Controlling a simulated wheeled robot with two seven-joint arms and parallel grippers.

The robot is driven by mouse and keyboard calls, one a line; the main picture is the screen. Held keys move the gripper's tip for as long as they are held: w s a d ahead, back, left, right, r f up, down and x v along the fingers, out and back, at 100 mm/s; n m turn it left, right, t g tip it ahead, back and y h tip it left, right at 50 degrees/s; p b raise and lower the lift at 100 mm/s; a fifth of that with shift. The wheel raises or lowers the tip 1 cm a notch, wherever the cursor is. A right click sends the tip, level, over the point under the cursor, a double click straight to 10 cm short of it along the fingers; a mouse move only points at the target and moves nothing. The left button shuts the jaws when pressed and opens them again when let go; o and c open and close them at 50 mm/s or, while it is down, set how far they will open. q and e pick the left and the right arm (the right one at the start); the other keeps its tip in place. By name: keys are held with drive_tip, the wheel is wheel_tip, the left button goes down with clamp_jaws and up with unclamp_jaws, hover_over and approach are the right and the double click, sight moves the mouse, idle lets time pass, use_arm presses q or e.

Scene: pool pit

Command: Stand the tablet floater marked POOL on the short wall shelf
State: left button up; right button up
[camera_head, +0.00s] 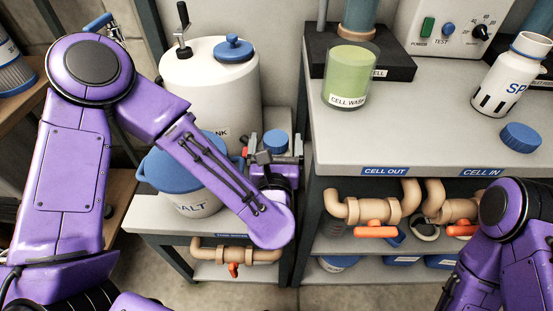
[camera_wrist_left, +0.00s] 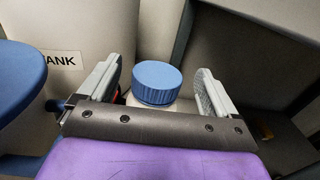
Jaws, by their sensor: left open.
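A white container with a blue cap (camera_wrist_left: 157,83) stands between the jaws of my left gripper (camera_wrist_left: 155,78) in the left wrist view, with a gap showing on both sides. Its cap (camera_head: 276,142) also shows in the head view, behind the salt bucket. Its label is hidden, so I cannot tell whether it reads POOL. My left gripper (camera_head: 272,145) is open around it. I cannot pick out the short wall shelf. My right gripper is out of view.
A blue-lidded salt bucket (camera_head: 183,196) and a white tank (camera_head: 208,85) crowd the left gripper. The bench (camera_head: 400,140) stands to the right, carrying a green cell wash jar (camera_head: 348,78) and a loose blue cap (camera_head: 521,137). Pipes with orange valve handles (camera_head: 375,231) run below its top.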

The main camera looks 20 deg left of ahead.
sight(276, 132)
use_arm(q)
drive_tip(key=x, duration=0.4)
drive_tip(key=shift+w+a+f, duration=0.15)
drive_tip(key=shift+w+f, duration=0.15)
drive_tip(key=shift+f, duration=0.05)
drive_tip(key=c, duration=1.6)
drive_tip(key=shift+r, duration=0.1)
drive_tip(key=shift+c, duration=0.2)
